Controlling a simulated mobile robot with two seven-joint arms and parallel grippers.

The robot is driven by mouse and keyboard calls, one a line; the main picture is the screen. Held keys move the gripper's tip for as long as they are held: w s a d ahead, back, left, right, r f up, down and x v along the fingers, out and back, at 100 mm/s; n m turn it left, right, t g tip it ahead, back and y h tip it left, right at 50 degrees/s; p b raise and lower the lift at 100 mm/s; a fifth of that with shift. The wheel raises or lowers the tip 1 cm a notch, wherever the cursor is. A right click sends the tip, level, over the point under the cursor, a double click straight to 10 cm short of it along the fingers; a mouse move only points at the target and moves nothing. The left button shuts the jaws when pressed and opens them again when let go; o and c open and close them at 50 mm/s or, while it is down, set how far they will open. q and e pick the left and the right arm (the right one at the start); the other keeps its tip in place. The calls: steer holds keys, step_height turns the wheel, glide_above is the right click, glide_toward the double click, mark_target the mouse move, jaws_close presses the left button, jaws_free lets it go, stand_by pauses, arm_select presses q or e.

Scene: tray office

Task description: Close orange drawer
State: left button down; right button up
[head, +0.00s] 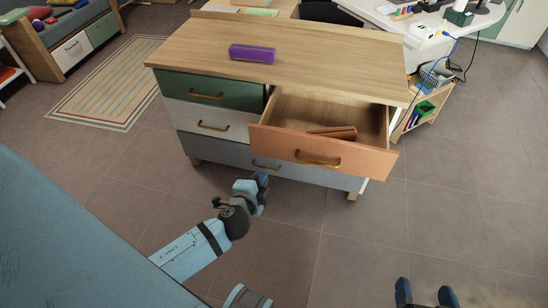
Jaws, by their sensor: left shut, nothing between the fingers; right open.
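The orange drawer (322,156) is pulled out at the upper right of a wooden-topped dresser (300,48). Its front has a brass handle (318,161). A brown object (333,132) lies inside the drawer. My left gripper (262,182) is shut and empty, below and left of the drawer front, before the grey-blue bottom drawer in the picture. I cannot tell whether it touches the dresser. My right gripper (425,293) is open and empty at the bottom edge, well apart from the drawer.
A green drawer (212,90), a white drawer (215,121) and a grey-blue bottom drawer (235,155) are shut. A purple object (252,53) lies on the dresser top. A low shelf unit (428,105) stands at the right. Tiled floor before the dresser is clear.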

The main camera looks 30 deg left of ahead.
arm_select(q)
step_height(320, 180, down, 3)
steer(key=w+a+m+t+y+b, duration=0.1)
steer(key=w+m+b, duration=0.1)
steer(key=b, duration=0.2)
steer(key=t+y+b, duration=0.1)
steer(key=b, duration=0.1)
glide_toward(275, 133)
steer(key=x, duration=0.6)
steer(key=shift+w, duration=0.3)
steer(key=shift+w+a, duration=0.15)
steer(key=shift+w, duration=0.3)
arm_select(e)
steer(key=shift+w+a+f+t+y, duration=0.1)
steer(key=shift+a+f+t+y, duration=0.05)
steer(key=shift+a+t+y, duration=0.3)
steer(key=shift+w+a+f+t+y, duration=0.1)
steer(key=shift+a+t+y, duration=0.25)
steer(key=shift+t+y, duration=0.1)
arm_select(q)
steer(key=shift+b, duration=0.3)
